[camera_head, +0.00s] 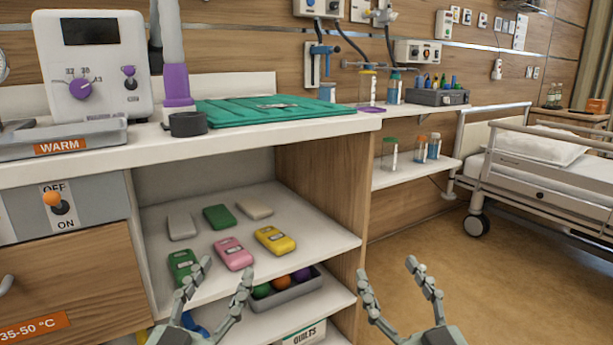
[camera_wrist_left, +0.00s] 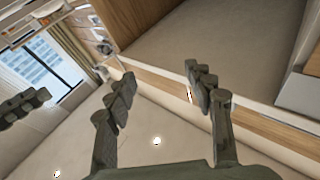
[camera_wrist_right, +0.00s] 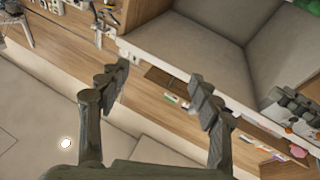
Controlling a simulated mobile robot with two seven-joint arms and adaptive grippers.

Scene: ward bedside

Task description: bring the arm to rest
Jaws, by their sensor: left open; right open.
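My left gripper (camera_head: 222,285) is open and empty in the head view, low in front of the shelf unit. Its spread fingers also show in the left wrist view (camera_wrist_left: 158,95), with nothing between them. My right gripper (camera_head: 388,278) is open and empty in the head view, to the right of the shelf unit and in front of the floor. Its open fingers also show in the right wrist view (camera_wrist_right: 160,90). Neither gripper holds anything. The left gripper's fingers overlap part of the shelf unit in the picture, and I cannot tell that they touch it.
The shelf (camera_head: 310,243) holds several coloured packs, including a yellow pack (camera_head: 275,240). A grey tray (camera_head: 290,295) with coloured balls sits below. A green folded cloth (camera_head: 230,112) lies on the counter (camera_head: 70,160). A bed (camera_head: 560,175) stands at right. Floor (camera_head: 520,290) is clear.

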